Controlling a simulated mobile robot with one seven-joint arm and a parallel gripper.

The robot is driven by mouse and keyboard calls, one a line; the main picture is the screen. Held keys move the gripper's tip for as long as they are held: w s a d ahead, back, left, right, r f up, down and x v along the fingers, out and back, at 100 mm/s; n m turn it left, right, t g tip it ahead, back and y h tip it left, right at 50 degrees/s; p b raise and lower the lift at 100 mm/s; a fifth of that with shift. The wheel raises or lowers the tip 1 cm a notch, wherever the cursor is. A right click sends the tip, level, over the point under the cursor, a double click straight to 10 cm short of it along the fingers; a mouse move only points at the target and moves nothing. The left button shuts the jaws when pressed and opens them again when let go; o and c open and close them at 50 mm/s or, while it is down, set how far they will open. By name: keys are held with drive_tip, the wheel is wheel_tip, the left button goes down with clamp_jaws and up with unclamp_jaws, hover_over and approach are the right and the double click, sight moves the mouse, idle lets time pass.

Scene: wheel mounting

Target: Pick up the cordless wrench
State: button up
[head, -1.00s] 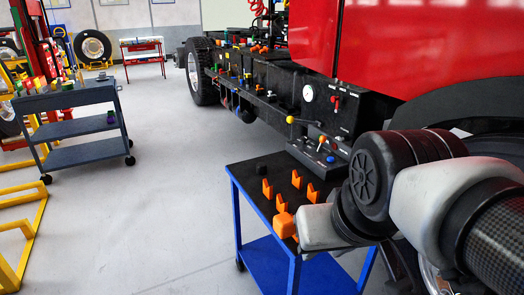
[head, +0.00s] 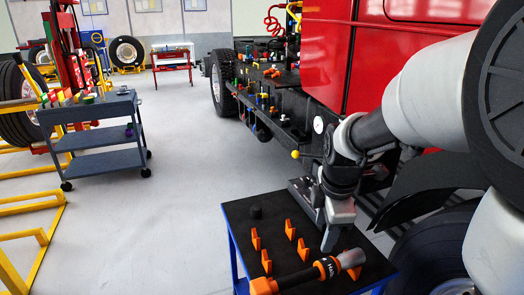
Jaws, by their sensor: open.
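The cordless wrench (head: 328,267) lies on the black top of the blue cart (head: 226,222) in the head view. It has an orange end at the left, a black body with an orange band, and a grey part at the right. My gripper (head: 328,238) points down over the cart's far right part, behind the wrench as seen here. It appears apart from the wrench and holds nothing that I can see. Its fingers are open, though they overlap in this view and their gap is hard to make out.
A grey tool trolley (head: 95,135) stands left. The floor between is clear.

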wheel_tip(320, 180, down, 3)
drive_tip(key=w+a+n, duration=0.1)
drive_tip(key=a+n, duration=0.1)
drive_tip(key=n, duration=0.2)
drive_tip(key=b, duration=0.3)
hover_over(304, 273)
drive_tip(key=shift+g+y, duration=0.4)
drive_tip(key=f, duration=1)
drive_tip(key=shift+s+f, duration=0.3)
drive_tip(key=shift+s, duration=0.05)
drive_tip(key=shift+w+a+f+b, duration=0.15)
drive_tip(key=shift+f+b, duration=0.3)
drive_tip(key=shift+f, duration=1.1)
drive_tip(key=shift+w+d+f+b, duration=0.1)
drive_tip(key=shift+f+b, duration=0.3)
drive_tip(key=shift+f, duration=1.1)
drive_tip(key=shift+r, duration=0.1)
clamp_jaws()
